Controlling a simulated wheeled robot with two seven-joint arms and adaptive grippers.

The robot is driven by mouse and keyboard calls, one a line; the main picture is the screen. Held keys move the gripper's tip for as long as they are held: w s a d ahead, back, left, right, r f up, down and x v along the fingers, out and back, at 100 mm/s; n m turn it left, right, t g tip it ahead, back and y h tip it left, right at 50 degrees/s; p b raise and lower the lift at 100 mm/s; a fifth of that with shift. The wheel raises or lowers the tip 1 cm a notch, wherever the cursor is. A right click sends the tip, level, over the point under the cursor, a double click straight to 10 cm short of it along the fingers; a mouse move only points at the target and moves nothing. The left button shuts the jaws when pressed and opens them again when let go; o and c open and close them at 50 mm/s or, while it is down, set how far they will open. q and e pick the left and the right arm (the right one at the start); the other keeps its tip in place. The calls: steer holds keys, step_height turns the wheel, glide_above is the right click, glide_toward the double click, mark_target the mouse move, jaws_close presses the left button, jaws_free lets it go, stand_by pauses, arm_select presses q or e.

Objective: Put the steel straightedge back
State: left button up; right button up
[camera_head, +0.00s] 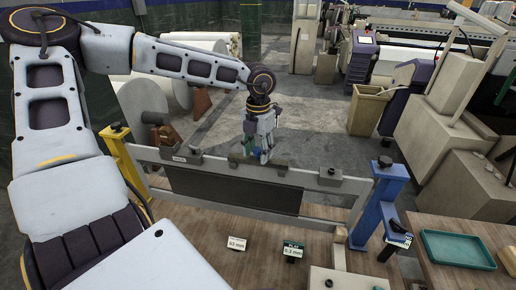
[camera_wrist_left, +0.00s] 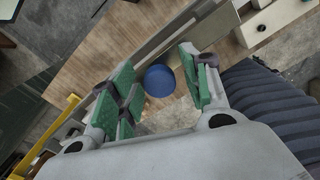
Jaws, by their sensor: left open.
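A long pale grey bar (camera_head: 225,167) spans the frame between the yellow post (camera_head: 125,165) and the blue post (camera_head: 378,205). I cannot tell whether this bar is the steel straightedge or part of the frame. A dark panel (camera_head: 230,190) hangs below it. My right gripper is out of view.
A wooden bench (camera_head: 190,215) lies under the frame, with two small label cards (camera_head: 293,250) at its front. A teal tray (camera_head: 457,249) is at the right. Looms and a tan bin (camera_head: 368,108) stand behind. The grey floor (camera_head: 310,120) beyond the frame is clear.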

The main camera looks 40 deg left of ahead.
mark_target(258, 149)
arm_select(q)
steer(key=shift+w+r, duration=0.1)
steer(key=shift+r, duration=0.6)
step_height(258, 149, up, 12)
steer(key=b, duration=0.2)
steer(key=shift+r+b, duration=0.25)
steer(key=shift+b, duration=0.05)
steer(key=shift+f, duration=0.1)
stand_by(0.3)
